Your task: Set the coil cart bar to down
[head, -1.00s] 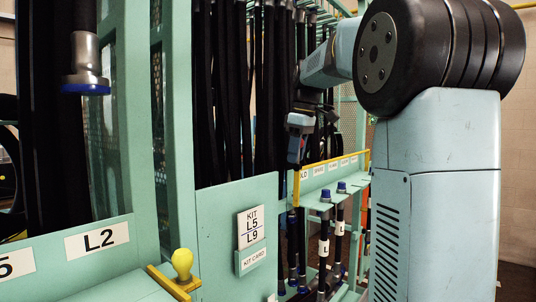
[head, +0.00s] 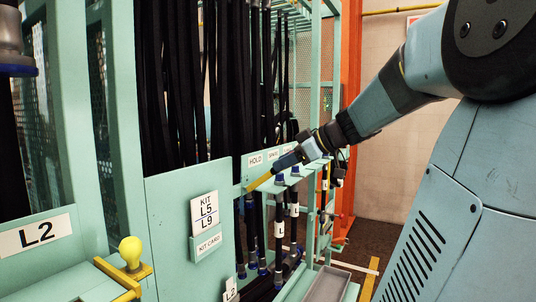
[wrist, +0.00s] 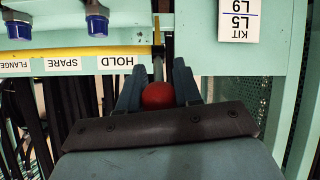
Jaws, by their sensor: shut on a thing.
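A yellow bar (head: 260,181) shows at the front corner of the shelf with the HOLD label, just past my gripper, in the head view. In the wrist view the yellow bar (wrist: 75,53) runs along the label strip to a short upright yellow end. A grey stem leads from that end to a red ball knob (wrist: 158,95). My gripper (wrist: 157,88) has its two fingers on either side of the knob and is shut on it. In the head view my gripper (head: 287,160) is at the shelf front; the knob is hidden there.
Black hoses (head: 185,80) hang behind the shelf. Blue-capped hose ends (head: 280,178) stand at the shelf front. A KIT L5 L9 panel (head: 205,210) and a yellow knob (head: 130,250) are to the left. A grey tray (head: 328,284) lies low; open floor is at right.

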